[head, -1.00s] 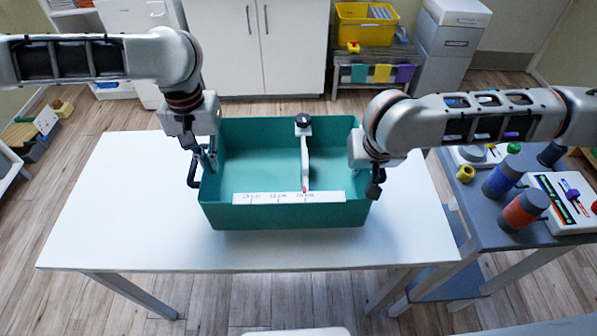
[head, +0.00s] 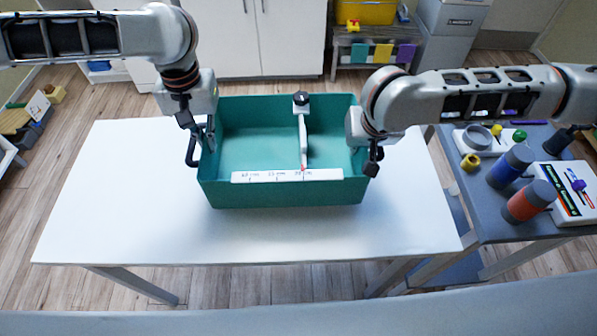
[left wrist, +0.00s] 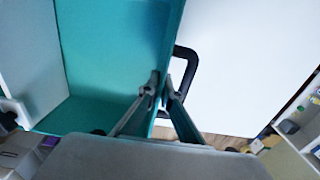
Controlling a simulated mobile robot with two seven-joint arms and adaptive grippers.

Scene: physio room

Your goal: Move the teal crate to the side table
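The teal crate (head: 285,194) is level over the middle of the white table (head: 130,215); whether its base touches the top is hard to tell. A pale bar with a black knob (head: 302,130) runs inside it, and a marked white strip (head: 255,177) lies along its front rim. My left gripper (head: 204,140) is at the crate's left end by the black handle (head: 192,150). In the left wrist view its fingers (left wrist: 161,88) close on the crate's end wall beside the handle. My right gripper (head: 373,160) is at the right end, its fingers mostly hidden.
A grey-blue table (head: 480,232) at right carries blue and orange cylinders (head: 527,202) and devices. White cupboards (head: 270,40) and a low bench (head: 372,50) stand behind. A pale surface (head: 300,308) crosses the bottom. The white table's front and left are bare.

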